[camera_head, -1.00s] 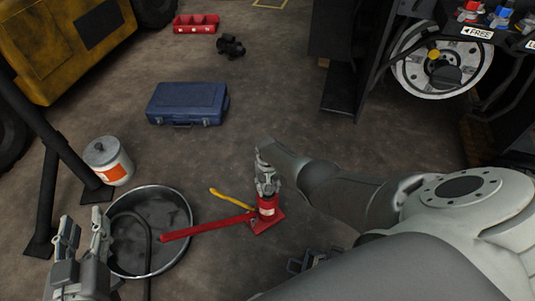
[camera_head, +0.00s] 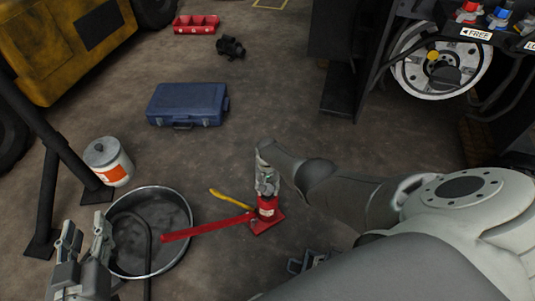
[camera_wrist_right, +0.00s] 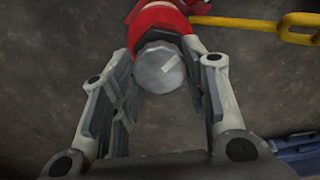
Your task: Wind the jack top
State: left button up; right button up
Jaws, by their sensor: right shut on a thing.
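The red bottle jack (camera_head: 267,208) stands upright on the floor, with a red handle (camera_head: 208,228) reaching left from it. Its round grey top (camera_wrist_right: 160,68) shows in the right wrist view, with a pale mark on its face. My right gripper (camera_head: 267,186) is above the jack and points down; it is shut on the jack top, with one finger on each side of it in the wrist view (camera_wrist_right: 160,75). The gripper hides the top in the head view. My left gripper (camera_head: 84,235) is at the lower left, open and empty, beside the round pan.
A round metal pan (camera_head: 187,245) with a black hose lies left of the jack. A yellow tool (camera_head: 228,198) lies by the jack. A white canister (camera_head: 118,170), blue case (camera_head: 188,104) and red tray (camera_head: 196,25) stand behind. Floor between case and jack is clear.

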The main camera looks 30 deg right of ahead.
aim_at(268, 188)
jog(key=o, duration=0.9)
jog(key=shift+r, duration=0.1)
jog(key=shift+o, duration=0.6)
notch_tip(268, 188, up, 12)
